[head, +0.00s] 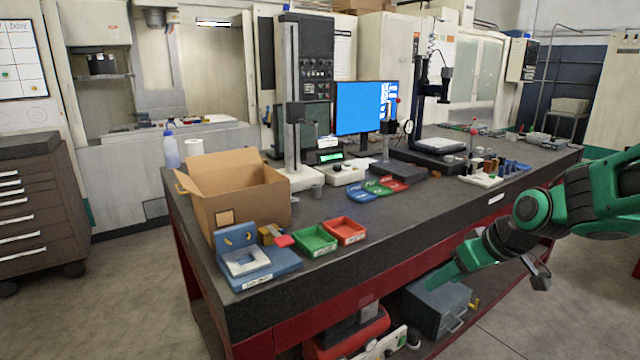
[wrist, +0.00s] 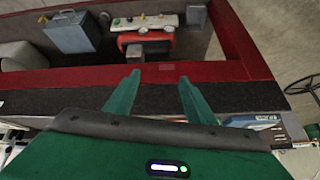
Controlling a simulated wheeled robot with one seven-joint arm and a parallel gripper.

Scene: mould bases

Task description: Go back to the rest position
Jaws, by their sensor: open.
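My gripper (head: 436,278) is green and hangs in front of the bench's front side, low and to the right in the head view. In the wrist view my gripper (wrist: 159,76) has its two green fingers apart with nothing between them. The dark bench top (head: 400,203) lies behind and above it in the head view, and the bench's red frame (wrist: 162,72) shows beyond the fingers in the wrist view. The arm reaches in from the right edge of the head view.
A grey toolbox (head: 437,305) and a red machine (head: 345,335) stand under the bench close to my gripper. On the bench are a cardboard box (head: 238,200), a green tray (head: 315,240), a red tray (head: 345,231) and a monitor (head: 360,107). Floor at lower right is clear.

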